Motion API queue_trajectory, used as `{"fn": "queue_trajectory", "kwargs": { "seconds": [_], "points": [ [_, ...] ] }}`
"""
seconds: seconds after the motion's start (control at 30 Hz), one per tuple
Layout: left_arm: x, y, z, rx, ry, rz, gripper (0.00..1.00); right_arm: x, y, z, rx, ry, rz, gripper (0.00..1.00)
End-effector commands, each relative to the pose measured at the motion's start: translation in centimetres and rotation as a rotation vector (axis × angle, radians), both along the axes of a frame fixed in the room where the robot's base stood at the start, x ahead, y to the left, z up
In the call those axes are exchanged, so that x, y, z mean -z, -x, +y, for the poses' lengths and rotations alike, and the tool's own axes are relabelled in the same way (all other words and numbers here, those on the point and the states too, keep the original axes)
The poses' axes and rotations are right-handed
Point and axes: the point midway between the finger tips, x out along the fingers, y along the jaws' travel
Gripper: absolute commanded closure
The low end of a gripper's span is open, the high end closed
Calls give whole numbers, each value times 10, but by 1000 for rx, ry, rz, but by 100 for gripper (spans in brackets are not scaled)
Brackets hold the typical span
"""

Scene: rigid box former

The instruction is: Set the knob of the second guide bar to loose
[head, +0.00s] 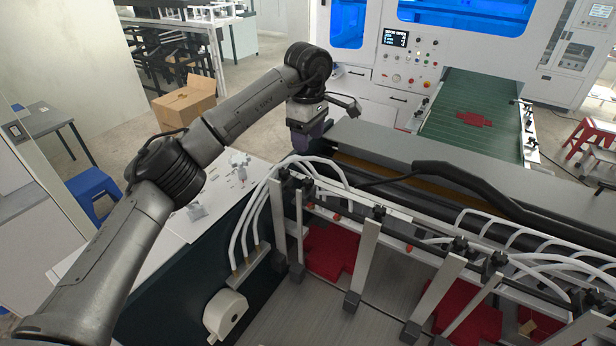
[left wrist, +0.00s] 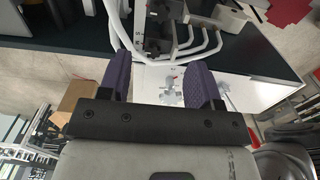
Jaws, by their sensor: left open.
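Several upright metal guide bars (head: 366,262) with dark feet stand along the machine's feed bed in the head view. Black clamps or knobs (head: 378,213) sit at their tops, and small orange-red knobs (head: 409,248) show along the rail. I cannot tell which bar is counted second, nor whether any knob is loose or tight. My left gripper (head: 306,138) is above the machine's far left corner, pointing down, apart from the bars. In the left wrist view its purple fingers (left wrist: 160,72) are spread and empty. A black clamp (left wrist: 154,32) with white hoses shows beyond them. My right gripper is out of view.
White curved hoses (head: 262,215) and a thick black cable (head: 480,190) run over the machine near the bars. Red sheets (head: 332,250) lie beneath. A white table (head: 205,205) with small items stands left. A green conveyor (head: 478,112) is behind.

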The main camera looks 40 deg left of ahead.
Motion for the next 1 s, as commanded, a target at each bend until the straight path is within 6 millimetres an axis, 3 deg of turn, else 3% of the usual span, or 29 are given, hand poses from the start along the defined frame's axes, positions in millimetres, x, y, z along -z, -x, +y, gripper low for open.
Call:
{"fn": "queue_trajectory", "kwargs": {
  "seconds": [0.4,0.6,1.0],
  "points": [
    [75,1,0,-3,1,2,42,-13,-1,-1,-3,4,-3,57],
    [103,1,0,-4,1,1,42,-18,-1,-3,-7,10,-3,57],
    [125,0,0,-4,2,-1,42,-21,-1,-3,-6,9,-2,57]
  ]
}}
